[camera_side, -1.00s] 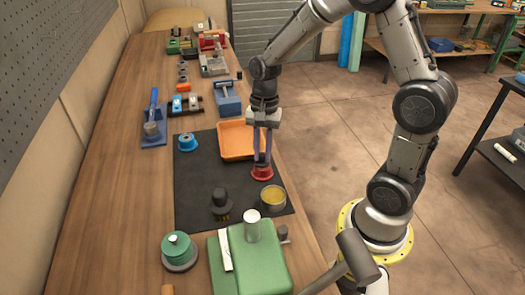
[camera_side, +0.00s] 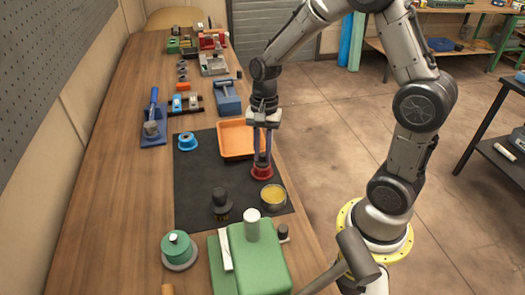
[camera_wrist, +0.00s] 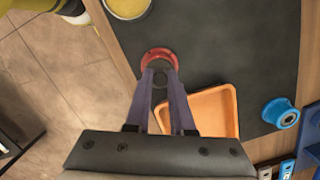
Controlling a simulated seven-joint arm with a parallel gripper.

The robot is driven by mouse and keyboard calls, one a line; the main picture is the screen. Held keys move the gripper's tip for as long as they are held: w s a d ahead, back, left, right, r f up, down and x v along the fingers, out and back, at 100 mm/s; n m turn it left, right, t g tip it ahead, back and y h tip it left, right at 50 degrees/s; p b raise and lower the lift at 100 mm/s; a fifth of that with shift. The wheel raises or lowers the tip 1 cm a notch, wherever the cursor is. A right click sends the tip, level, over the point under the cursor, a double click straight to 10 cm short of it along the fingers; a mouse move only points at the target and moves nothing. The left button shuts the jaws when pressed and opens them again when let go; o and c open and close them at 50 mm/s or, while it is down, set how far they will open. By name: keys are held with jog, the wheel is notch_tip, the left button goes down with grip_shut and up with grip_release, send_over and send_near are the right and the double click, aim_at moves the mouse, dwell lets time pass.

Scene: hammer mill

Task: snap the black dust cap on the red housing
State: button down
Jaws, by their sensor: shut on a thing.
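The red housing (camera_side: 262,174) stands on the dark mat, in front of the orange tray. It also shows in the wrist view (camera_wrist: 149,55), just beyond my fingertips. My gripper (camera_side: 262,161) points straight down over it, with its purple fingers close together at the housing's top. In the wrist view, my gripper (camera_wrist: 160,72) is shut on the black dust cap (camera_wrist: 160,78), a small dark round piece between the fingertips. The cap is at the housing, mostly hidden by the fingers. I cannot tell whether it is seated or just above.
The orange tray (camera_side: 223,141) is close behind my gripper. A yellow-filled round tin (camera_side: 273,195) stands in front of the housing. A black-handled object (camera_side: 221,203) and a blue spool (camera_side: 187,142) are on the mat. A green machine (camera_side: 255,262) stands at the near end.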

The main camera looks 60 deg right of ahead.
dwell(0.4)
jog(key=shift+c, duration=1.1)
grip_release()
jog(key=shift+r, duration=3.5)
grip_shut()
